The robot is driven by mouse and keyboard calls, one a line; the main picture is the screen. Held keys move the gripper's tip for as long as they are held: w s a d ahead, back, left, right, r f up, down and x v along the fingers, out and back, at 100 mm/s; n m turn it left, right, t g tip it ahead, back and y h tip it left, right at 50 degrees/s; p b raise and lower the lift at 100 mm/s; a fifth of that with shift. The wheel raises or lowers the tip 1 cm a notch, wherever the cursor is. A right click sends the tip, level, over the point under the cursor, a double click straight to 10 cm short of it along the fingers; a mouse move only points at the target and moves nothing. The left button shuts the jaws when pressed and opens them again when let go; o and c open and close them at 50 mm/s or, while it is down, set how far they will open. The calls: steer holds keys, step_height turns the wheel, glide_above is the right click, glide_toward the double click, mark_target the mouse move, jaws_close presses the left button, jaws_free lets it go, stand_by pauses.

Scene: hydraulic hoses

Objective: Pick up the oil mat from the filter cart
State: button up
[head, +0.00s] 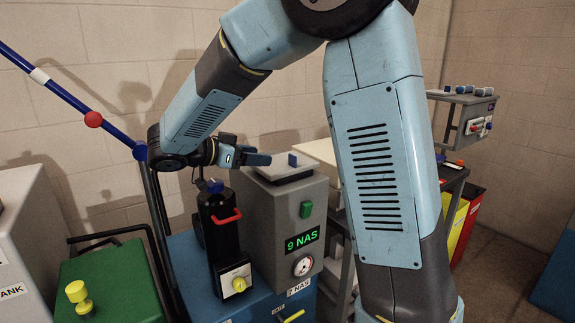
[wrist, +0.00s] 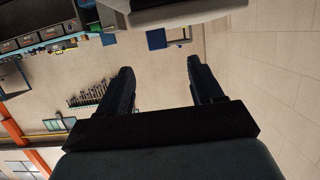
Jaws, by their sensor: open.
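The filter cart (head: 258,225) is a grey box with a green "9 NAS" display, standing on a blue base. A thin pale slab, which looks like the oil mat (head: 275,172), lies flat on top of it with a small upright blue tab (head: 292,159). My gripper (head: 263,157) is just left of the tab, roughly level, its fingers pointing right. In the wrist view my gripper (wrist: 159,75) is open, with nothing between its fingers. A pale slab with a dark edge crosses the top of that view; I cannot tell whether it is the mat.
A black cylinder with a red handle (head: 227,216) and a yellow-knobbed gauge stands left of the grey box. A green tank (head: 110,285) is further left.

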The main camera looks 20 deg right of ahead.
mark_target(291, 157)
steer(key=x, duration=0.5)
steer(key=shift+d, duration=0.15)
steer(key=shift+r+x, duration=0.15)
steer(key=shift+x, duration=1.2)
steer(key=shift+r+x, duration=0.15)
steer(key=shift+x, duration=1.2)
steer(key=c, duration=1.1)
